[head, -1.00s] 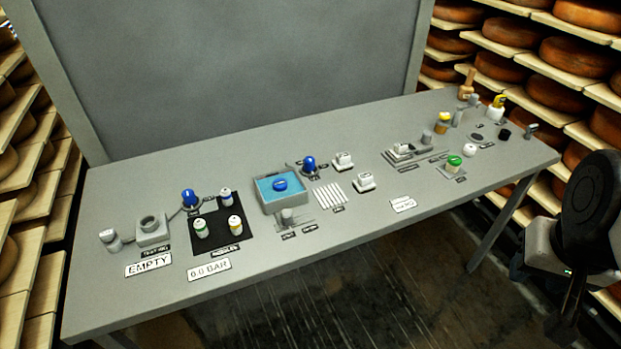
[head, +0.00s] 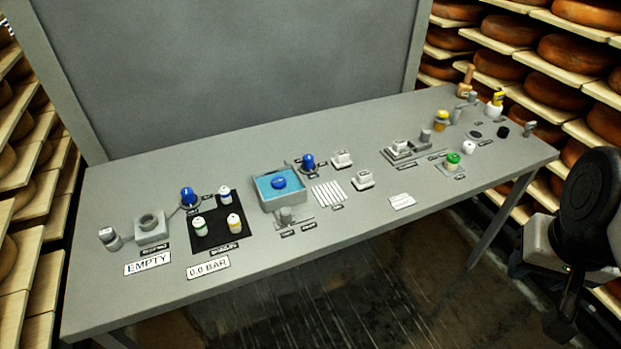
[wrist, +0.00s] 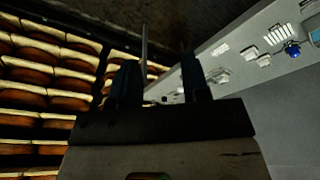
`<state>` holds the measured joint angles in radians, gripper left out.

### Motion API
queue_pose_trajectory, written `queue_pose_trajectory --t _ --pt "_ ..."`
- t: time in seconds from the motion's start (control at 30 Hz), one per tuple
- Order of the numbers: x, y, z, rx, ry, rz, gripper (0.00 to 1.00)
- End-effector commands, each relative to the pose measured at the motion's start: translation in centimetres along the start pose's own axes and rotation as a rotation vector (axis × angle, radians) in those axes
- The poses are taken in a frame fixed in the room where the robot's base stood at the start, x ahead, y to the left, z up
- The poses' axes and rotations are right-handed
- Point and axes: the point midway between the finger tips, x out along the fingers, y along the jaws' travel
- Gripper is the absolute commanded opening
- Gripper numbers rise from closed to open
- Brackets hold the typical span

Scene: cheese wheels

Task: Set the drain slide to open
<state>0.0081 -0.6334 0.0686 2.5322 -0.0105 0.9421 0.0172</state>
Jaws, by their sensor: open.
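A small grey slide knob (head: 286,215) stands on a flat grey track in front of the blue-water basin (head: 298,203) in the head view. Two small dark labels lie in front of it, too small to read. It appears to be the drain slide, and its setting cannot be read. My gripper (wrist: 164,55) shows in the wrist view with two thin fingers apart and nothing between them. It is well away from the slide, off the bench's right side. My dark arm is at the right edge of the head view.
The grey bench (head: 330,245) also holds a black mat (head: 207,242) with several bottles, a grey block with a round opening (head: 150,225), blue knobs, white blocks and a second grey track fixture (head: 408,149). Cheese shelves stand on both sides. The front strip is mostly clear.

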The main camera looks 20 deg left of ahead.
Motion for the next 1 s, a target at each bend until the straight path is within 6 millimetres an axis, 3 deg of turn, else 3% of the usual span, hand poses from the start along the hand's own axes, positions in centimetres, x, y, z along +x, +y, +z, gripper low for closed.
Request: queue_pose_trajectory --t 0.3,0.43,0.57,0.77,1.0 --pt "0.0 0.0 0.0 0.0 0.0 0.0 0.43" --pt "0.0 -0.1 -0.1 -0.002 -0.001 0.0 0.59" --pt "0.1 -0.4 -0.5 -0.015 -0.004 -0.003 0.59" --pt "0.6 -1.9 -2.4 -0.07 -0.018 -0.013 0.59" --pt "1.9 -5.5 -5.9 -0.182 -0.044 -0.033 0.59"
